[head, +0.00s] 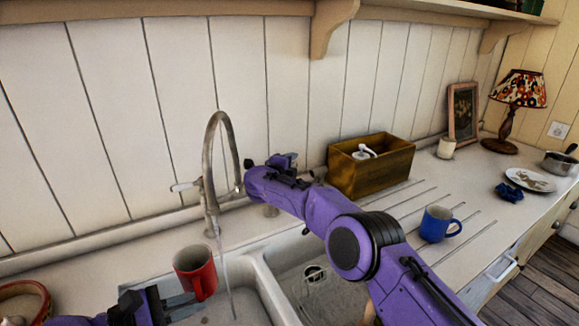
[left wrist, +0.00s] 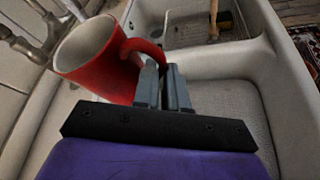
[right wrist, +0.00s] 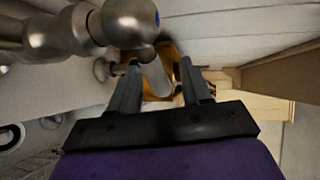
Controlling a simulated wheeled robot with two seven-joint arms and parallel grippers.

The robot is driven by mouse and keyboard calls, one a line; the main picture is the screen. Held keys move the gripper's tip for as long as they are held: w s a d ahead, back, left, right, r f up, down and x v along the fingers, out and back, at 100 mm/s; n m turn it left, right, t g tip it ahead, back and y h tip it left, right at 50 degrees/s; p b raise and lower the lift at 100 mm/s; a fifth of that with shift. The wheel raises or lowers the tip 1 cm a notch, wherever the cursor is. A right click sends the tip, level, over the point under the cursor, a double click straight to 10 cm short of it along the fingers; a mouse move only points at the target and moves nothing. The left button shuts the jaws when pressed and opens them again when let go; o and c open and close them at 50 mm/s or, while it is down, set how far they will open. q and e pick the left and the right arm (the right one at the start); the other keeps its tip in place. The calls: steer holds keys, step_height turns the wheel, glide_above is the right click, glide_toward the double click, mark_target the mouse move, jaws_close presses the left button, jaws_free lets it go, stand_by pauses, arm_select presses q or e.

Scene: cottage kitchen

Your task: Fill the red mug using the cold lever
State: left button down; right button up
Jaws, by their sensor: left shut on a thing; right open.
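The red mug (head: 195,271) is over the left sink basin. My left gripper (head: 184,302) is shut on its handle; the left wrist view shows the mug (left wrist: 95,60) tilted, with no water visible inside. A thin water stream (head: 226,275) runs from the tap (head: 211,160) and appears to fall just right of the mug, not clearly into it. My right gripper (head: 280,165) is by the tap's right side, mostly hidden by its wrist. In the right wrist view, the cold lever (right wrist: 157,78), below a blue-dotted knob, lies between its open fingers; contact is unclear.
A wooden box (head: 370,170) stands on the counter behind my right arm. A blue mug (head: 438,224) stands on the drainboard. The right basin (head: 320,270) is partly covered by that arm. A lamp (head: 518,92) and plate (head: 530,180) are far right.

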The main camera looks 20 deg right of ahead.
steer(key=v, duration=0.7)
steer(key=shift+a, duration=0.15)
steer(key=shift+s, duration=0.1)
steer(key=d+r+n+t, duration=0.5)
steer(key=d+r+t, duration=0.5)
steer(key=d, duration=0.8)
steer(key=s+a+f+n+g+y, duration=0.2)
steer(key=a+f+n+g+y, duration=0.15)
steer(key=f+y, duration=0.4)
steer(key=s+a+f+n+g+y, duration=0.3)
steer(key=a+f+y, duration=0.1)
steer(key=y, duration=0.7)
steer(key=shift+m, duration=0.35)
steer(key=x, duration=1.1)
steer(key=shift+w+d+r, duration=0.2)
steer(key=shift+w, duration=0.15)
